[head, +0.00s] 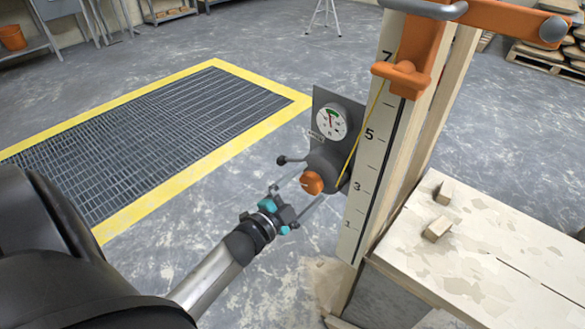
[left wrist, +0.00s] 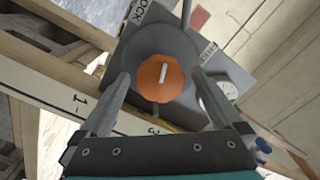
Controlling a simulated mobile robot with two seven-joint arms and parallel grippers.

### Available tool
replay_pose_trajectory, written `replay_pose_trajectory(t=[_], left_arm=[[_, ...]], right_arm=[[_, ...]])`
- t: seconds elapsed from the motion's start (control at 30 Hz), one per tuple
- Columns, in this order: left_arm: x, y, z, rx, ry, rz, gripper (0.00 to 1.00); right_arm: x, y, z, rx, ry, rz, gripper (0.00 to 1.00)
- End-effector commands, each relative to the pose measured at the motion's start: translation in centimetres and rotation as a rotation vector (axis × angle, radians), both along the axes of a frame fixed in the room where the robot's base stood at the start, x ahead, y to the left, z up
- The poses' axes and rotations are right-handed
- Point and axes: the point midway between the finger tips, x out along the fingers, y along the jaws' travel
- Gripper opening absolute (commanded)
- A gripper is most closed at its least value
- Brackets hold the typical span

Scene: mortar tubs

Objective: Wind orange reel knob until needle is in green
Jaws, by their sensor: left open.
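The orange reel knob (head: 312,183) sits on the front of a dark grey reel housing (head: 327,165) fixed to the upright board. In the left wrist view the knob (left wrist: 161,79) has a white mark on its face, slightly tilted from upright. My left gripper (head: 314,184) is open, its two fingers on either side of the knob; in the left wrist view the fingers (left wrist: 160,82) show gaps to it. The round gauge (head: 331,121) above has a green band near the top and a red needle pointing up and slightly left; whether it lies within green is too small to tell.
A small black-knobbed lever (head: 283,160) sticks out left of the housing. A yellow line (head: 362,132) runs up the numbered board (head: 369,160) to an orange bracket (head: 403,76). A pale bench (head: 480,265) with small blocks stands at right. The yellow-edged floor grate lies left.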

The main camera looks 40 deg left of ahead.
Motion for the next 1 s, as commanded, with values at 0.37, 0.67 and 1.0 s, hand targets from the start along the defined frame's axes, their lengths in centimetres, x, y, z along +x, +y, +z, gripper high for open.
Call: replay_pose_trajectory(t=[0.37,0.67,1.0], left_arm=[[-6.2,0.5,0.0,-0.001,0.005,0.001,1.0],[-12.2,0.9,0.0,-0.002,0.003,0.003,1.0],[-14.9,1.1,0.0,0.0,-0.001,0.001,1.0]], right_arm=[[-0.7,0.0,1.2,-0.001,0.014,0.002,0.5],[-1.8,1.4,1.9,0.016,0.032,0.004,0.5],[-3.0,1.6,2.0,0.017,0.05,0.006,0.5]])
